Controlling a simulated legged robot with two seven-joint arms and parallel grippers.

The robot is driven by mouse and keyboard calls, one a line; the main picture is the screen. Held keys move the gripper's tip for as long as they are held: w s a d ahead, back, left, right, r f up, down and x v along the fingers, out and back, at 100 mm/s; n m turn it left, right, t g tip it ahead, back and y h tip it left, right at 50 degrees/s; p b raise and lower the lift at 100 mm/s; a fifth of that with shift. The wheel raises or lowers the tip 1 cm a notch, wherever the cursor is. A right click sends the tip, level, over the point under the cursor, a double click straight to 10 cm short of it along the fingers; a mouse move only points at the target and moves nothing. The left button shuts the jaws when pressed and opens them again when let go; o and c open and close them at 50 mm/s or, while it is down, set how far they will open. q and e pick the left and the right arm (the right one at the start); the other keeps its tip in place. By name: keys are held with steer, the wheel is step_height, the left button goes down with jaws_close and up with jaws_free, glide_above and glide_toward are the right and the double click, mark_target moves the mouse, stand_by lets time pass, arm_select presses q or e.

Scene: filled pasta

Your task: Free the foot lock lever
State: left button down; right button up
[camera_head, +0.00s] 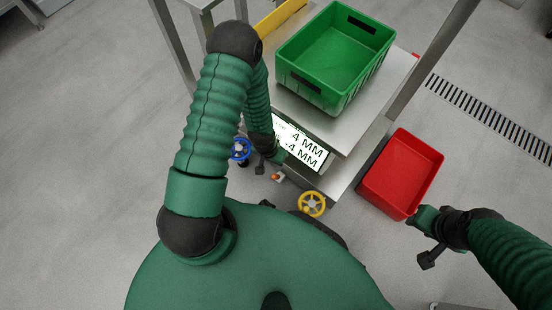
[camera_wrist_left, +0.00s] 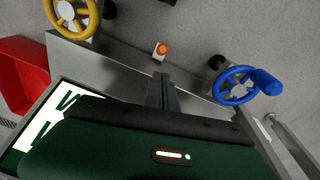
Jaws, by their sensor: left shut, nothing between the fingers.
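A small orange-topped fitting (camera_head: 277,177) sits low at the front edge of the metal cart, between a blue handwheel (camera_head: 240,149) and a yellow handwheel (camera_head: 312,204). I cannot tell surely whether it is the foot lock lever. It also shows in the left wrist view (camera_wrist_left: 161,50), just beyond my left fingertips (camera_wrist_left: 163,77). My left gripper (camera_head: 283,157) is shut and empty, in front of the cart, with a visible gap to the orange top in the wrist view. My right gripper (camera_head: 415,219) is by the red bin's near corner; its fingers are too small to read.
A green crate (camera_head: 318,85) stands on the cart's upper shelf (camera_head: 360,130). A lit display (camera_head: 300,143) reading "4 MM" and "-4 MM" is below it. A red bin (camera_head: 402,174) is right of the cart. A floor drain (camera_head: 490,118) lies farther right; open floor (camera_head: 90,130) is left.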

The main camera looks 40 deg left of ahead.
arm_select(q)
steer(key=f+b, duration=0.2)
steer(key=f, duration=0.1)
steer(key=f+b, duration=0.1)
steer(key=f, duration=0.2)
steer(key=w+f+b, duration=0.1)
steer(key=f+b, duration=0.1)
steer(key=f, duration=0.1)
steer(key=shift+w+d+f+b, duration=0.1)
steer(key=shift+d+f+b, duration=0.05)
steer(key=shift+d+b, duration=0.2)
steer(key=shift+a, duration=0.1)
